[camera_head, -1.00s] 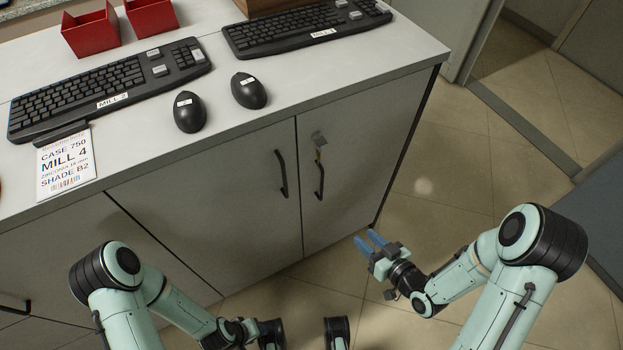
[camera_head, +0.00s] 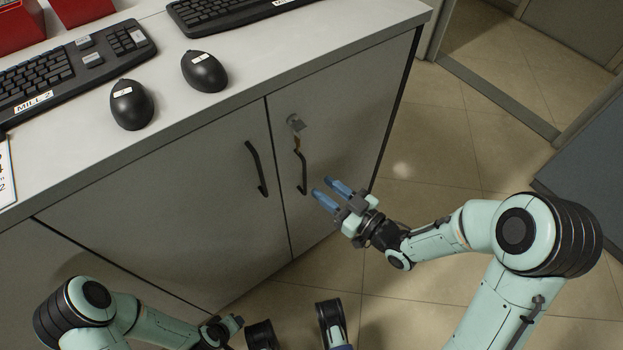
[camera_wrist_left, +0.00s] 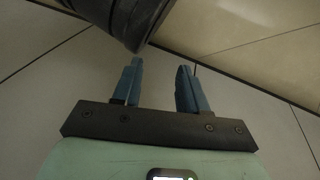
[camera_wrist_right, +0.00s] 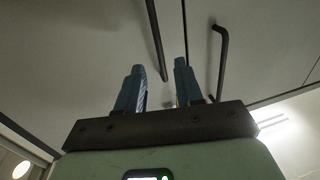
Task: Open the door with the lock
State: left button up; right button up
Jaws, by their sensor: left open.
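The cabinet door with the lock (camera_head: 345,135) is the right one of a pair and looks closed. The small metal lock (camera_head: 296,122) sits near its top left, with something brownish hanging below it. Its black bar handle (camera_head: 301,172) is just under the lock. My right gripper (camera_head: 326,192) is open and empty, just right of and below that handle, apart from it in the head view. The right wrist view shows its two blue fingers (camera_wrist_right: 160,85) spread before the cabinet front.
The left door (camera_head: 170,205) has its own black handle (camera_head: 256,168). The white countertop (camera_head: 300,45) above holds keyboards (camera_head: 70,70), two mice (camera_head: 131,104) and red boxes (camera_head: 20,25). Tiled floor (camera_head: 440,140) lies open to the right of the cabinet.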

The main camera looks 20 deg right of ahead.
jog(key=x, duration=0.5)
grip_shut()
dwell(1.4)
